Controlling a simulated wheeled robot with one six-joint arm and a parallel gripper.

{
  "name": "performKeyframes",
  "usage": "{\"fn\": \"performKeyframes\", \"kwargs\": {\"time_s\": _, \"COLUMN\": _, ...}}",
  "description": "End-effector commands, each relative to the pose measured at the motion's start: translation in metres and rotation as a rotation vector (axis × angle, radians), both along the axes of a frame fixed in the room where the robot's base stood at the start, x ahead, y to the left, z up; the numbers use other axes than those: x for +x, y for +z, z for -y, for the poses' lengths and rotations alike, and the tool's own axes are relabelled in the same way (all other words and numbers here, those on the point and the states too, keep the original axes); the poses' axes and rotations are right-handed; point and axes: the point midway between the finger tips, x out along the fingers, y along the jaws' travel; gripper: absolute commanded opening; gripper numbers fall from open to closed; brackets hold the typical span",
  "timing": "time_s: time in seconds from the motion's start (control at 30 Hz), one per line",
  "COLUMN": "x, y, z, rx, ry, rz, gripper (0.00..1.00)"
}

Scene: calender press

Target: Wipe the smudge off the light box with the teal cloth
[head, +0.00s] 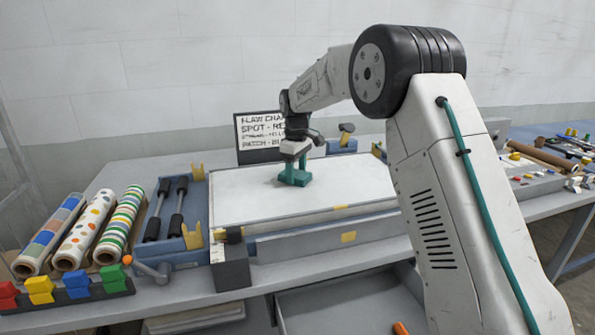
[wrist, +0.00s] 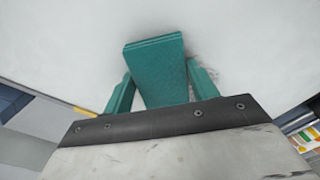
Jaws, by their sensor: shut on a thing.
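The light box (head: 345,185) is a wide white panel in the middle of the bench; its white surface fills most of the wrist view (wrist: 60,55). My gripper (head: 294,172) is over its middle, pointing down. In the wrist view the gripper (wrist: 158,92) has its two teal fingers shut on the teal cloth (wrist: 158,68), a folded pad. The cloth is at or just above the surface; I cannot tell if it touches. A faint grey smudge (wrist: 208,72) shows just right of the cloth, partly hidden by it and the right finger. In the head view I cannot make out the smudge.
Patterned rolls (head: 87,235) and a blue tray (head: 195,218) with black-handled tools lie left of the light box. Coloured blocks (head: 75,285) stand at the front left. A flaw chart (head: 258,134) stands behind. My arm hides the box's right end.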

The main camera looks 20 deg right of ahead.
Motion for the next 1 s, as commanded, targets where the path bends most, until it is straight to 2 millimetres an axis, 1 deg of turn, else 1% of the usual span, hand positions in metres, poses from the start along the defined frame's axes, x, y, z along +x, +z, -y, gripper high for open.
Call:
{"fn": "performKeyframes", "kwargs": {"time_s": 0.3, "x": 0.000, "y": 0.002, "z": -0.028, "rx": 0.000, "ry": 0.001, "rz": 0.000, "gripper": 0.40}}
{"fn": "performKeyframes", "kwargs": {"time_s": 0.57, "x": 0.000, "y": 0.001, "z": -0.037, "rx": 0.000, "ry": 0.001, "rz": 0.000, "gripper": 0.40}}
{"fn": "performKeyframes", "kwargs": {"time_s": 0.9, "x": 0.000, "y": -0.001, "z": -0.065, "rx": 0.000, "ry": 0.002, "rz": 0.000, "gripper": 0.40}}
{"fn": "performKeyframes", "kwargs": {"time_s": 1.0, "x": 0.000, "y": -0.001, "z": -0.069, "rx": -0.001, "ry": 0.001, "rz": -0.001, "gripper": 0.40}}
